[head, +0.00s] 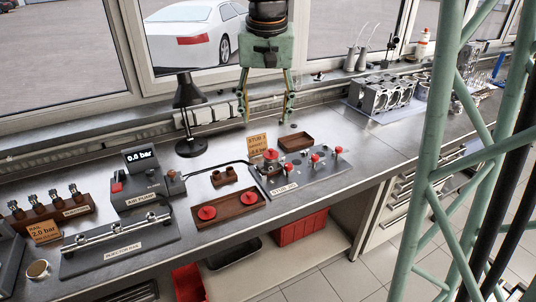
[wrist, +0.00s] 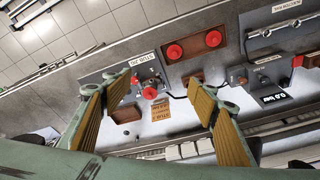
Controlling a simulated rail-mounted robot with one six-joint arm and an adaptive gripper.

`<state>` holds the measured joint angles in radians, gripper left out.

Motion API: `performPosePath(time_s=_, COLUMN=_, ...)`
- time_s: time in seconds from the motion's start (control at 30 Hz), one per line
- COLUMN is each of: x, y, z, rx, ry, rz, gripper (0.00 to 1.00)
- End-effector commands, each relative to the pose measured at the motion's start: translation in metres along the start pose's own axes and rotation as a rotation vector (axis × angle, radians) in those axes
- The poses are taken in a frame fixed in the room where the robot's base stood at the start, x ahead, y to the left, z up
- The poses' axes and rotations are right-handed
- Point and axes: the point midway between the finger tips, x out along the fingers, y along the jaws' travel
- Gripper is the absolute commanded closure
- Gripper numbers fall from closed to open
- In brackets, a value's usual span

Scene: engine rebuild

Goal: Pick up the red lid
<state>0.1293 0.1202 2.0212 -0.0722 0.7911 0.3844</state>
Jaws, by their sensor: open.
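Two round red lids, one on the left (head: 207,212) and one on the right (head: 249,198), lie on a brown wooden tray (head: 228,211). The wrist view shows them at top centre, one at left (wrist: 174,52) and one at right (wrist: 213,38). Another red-topped part (head: 271,155) sits on a fixture on the grey jig board (head: 312,180), and also shows in the wrist view (wrist: 150,93). I cannot tell which red piece the task means. My gripper (head: 266,112) is open and empty, above the bench behind the jig board. Its fingers spread wide in the wrist view (wrist: 160,92).
Several red knobs stand on the jig board, beside a yellow card (head: 258,144) and an empty brown tray (head: 295,142). An air pump (head: 147,184) stands left, a black lamp stand (head: 190,125) behind. Engine parts (head: 385,95) occupy the right rear.

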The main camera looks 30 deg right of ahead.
Motion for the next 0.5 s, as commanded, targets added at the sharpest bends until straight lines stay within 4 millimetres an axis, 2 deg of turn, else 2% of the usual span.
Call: performPosePath(time_s=0.5, x=0.059, y=-0.003, z=-0.076, rx=0.105, ry=-0.026, rz=0.028, gripper=0.46)
